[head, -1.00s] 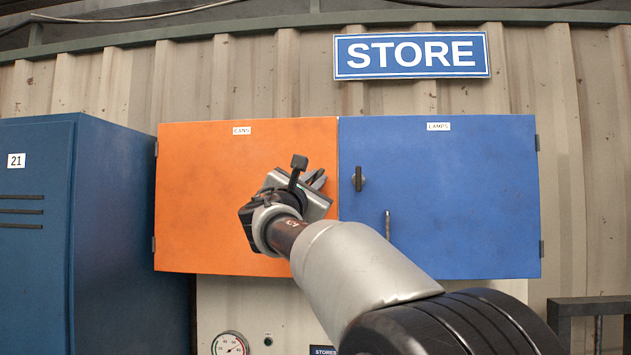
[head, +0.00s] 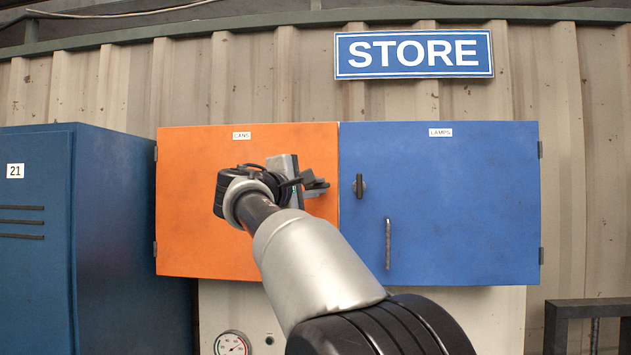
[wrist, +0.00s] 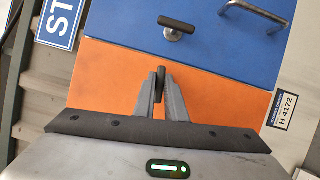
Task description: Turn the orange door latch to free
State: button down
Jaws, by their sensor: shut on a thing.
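The orange door (head: 200,220) is closed in the head view, and my gripper (head: 314,184) is at its right edge, hiding the latch there. In the wrist view the orange door (wrist: 105,75) lies below the blue one, with the dark latch bar (wrist: 160,80) between my gripper's fingers (wrist: 161,100). My gripper is shut on this latch bar. The bar points along the finger direction, roughly crosswise to the blue door's latch, which puts it about level across the door.
The blue door (head: 460,200) is closed beside the orange one, with its own upright black latch (head: 359,186) and a bar handle (head: 388,244) close to my gripper's right. A dark blue locker (head: 110,230) stands at left. A STORE sign (head: 414,54) hangs above.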

jog(key=shift+m+p, duration=0.3)
jog(key=shift+m, duration=0.3)
jog(key=shift+g, duration=0.3)
jog(key=c, duration=1.8)
grip_release()
jog(key=shift+s+a+f, duration=0.1)
jog(key=shift+s+a, duration=0.1)
jog(key=shift+s, duration=0.2)
jog(key=b+v, duration=0.4)
jog(key=v, duration=1.2)
jog(key=shift+s+r, duration=0.2)
jog(key=shift+s, duration=0.1)
